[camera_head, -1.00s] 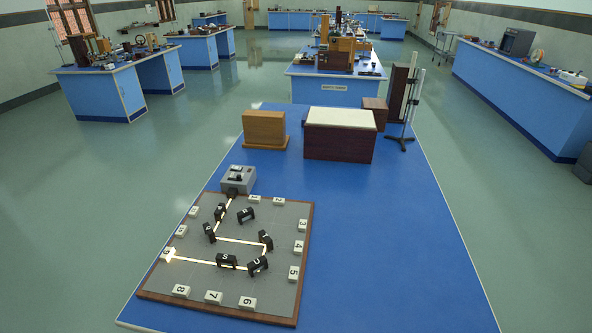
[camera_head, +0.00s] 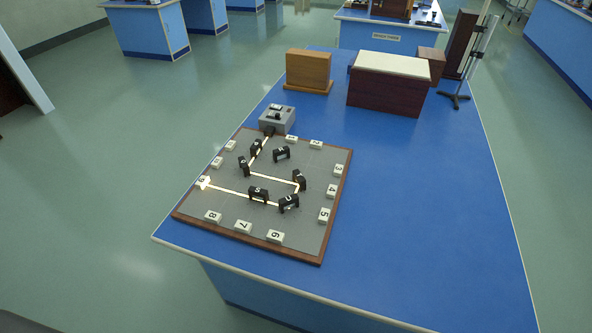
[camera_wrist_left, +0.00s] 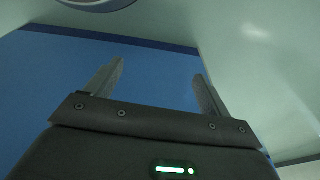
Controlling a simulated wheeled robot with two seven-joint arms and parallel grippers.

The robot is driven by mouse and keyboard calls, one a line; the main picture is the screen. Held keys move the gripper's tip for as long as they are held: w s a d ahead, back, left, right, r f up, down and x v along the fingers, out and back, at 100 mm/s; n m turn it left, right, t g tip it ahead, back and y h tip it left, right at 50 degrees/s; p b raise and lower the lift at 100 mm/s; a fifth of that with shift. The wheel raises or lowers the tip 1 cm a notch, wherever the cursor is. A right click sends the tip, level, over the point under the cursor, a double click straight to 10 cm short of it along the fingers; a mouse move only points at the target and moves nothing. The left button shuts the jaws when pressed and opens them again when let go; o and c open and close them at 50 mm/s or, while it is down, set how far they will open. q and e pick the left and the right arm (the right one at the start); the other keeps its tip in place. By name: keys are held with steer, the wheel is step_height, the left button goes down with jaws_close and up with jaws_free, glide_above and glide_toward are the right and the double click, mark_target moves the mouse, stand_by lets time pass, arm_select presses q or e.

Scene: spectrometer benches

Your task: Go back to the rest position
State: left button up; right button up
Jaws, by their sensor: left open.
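My left gripper (camera_wrist_left: 158,88) shows in the left wrist view with its two fingers spread apart and nothing between them. Blue surface and pale floor lie beyond it. Neither gripper shows in the head view. In the head view a grey board with a brown wooden rim (camera_head: 335,205) lies on the blue bench (camera_head: 420,210). It carries several black lettered blocks (camera_head: 258,194) and numbered white tiles (camera_head: 243,226) along its edges. A bright beam zigzags over it from the grey source box (camera_head: 277,118) to a glowing tile (camera_head: 203,182) at the left edge.
A wooden block (camera_head: 308,70), a dark box with a cream top (camera_head: 390,84) and a stand with a black foot (camera_head: 455,99) stand at the bench's back. The bench's right side is bare. Green floor (camera_head: 100,150) is open on the left.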

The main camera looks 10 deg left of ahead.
arm_select(q)
steer(key=s+a+f+g+b, duration=0.1)
steer(key=s+a+f+b, duration=0.2)
steer(key=s+f, duration=1.2)
step_height(320, 180, down, 3)
steer(key=shift+s, duration=0.3)
